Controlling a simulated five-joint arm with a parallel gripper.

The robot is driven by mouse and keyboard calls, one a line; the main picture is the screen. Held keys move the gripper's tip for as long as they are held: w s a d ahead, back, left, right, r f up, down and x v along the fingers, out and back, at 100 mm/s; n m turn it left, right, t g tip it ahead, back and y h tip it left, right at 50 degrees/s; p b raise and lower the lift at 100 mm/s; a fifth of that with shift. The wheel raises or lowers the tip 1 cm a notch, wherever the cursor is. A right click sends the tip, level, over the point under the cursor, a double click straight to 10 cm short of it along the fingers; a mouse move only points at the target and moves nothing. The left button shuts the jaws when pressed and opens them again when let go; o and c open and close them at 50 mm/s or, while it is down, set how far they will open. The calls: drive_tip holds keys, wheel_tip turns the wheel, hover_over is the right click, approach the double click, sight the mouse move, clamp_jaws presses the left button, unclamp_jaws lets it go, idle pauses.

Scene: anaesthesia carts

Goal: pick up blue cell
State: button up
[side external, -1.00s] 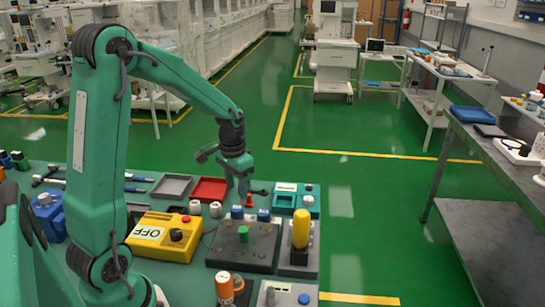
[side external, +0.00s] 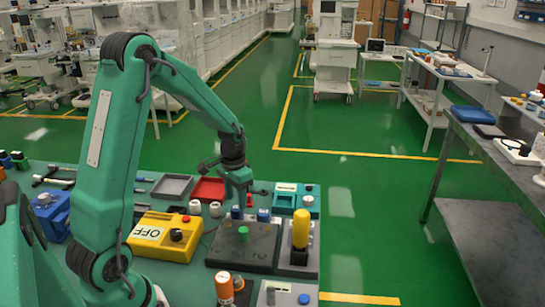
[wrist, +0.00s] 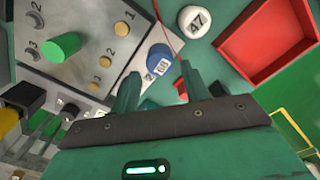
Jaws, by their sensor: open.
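A blue cell (side external: 237,212) stands at the far edge of a dark grey numbered block (side external: 228,252). In the wrist view the round blue cell with a white label (wrist: 159,60) lies just beyond and between my fingertips, beside the block's edge (wrist: 95,25). A second blue cell (side external: 263,215) stands to its right in the side view. My gripper (side external: 240,196) points down just above the first blue cell. Its two fingers (wrist: 158,78) are apart with nothing held between them. Whether they touch the cell cannot be told.
A green cylinder (side external: 243,234) stands on the block. White cells (side external: 215,209) stand to the left, one labelled 47 (wrist: 193,20). Behind are a red tray (side external: 208,190) and a grey tray (side external: 172,187). A yellow OFF box (side external: 165,237) and a tall yellow cylinder (side external: 301,229) flank the block.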

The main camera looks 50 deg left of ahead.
sight(237, 207)
drive_tip(key=shift+f, duration=0.15)
drive_tip(key=shift+w+f, duration=0.1)
drive_tip(key=shift+f, duration=2.35)
drive_tip(key=c, duration=0.8)
drive_tip(key=shift+r, duration=0.15)
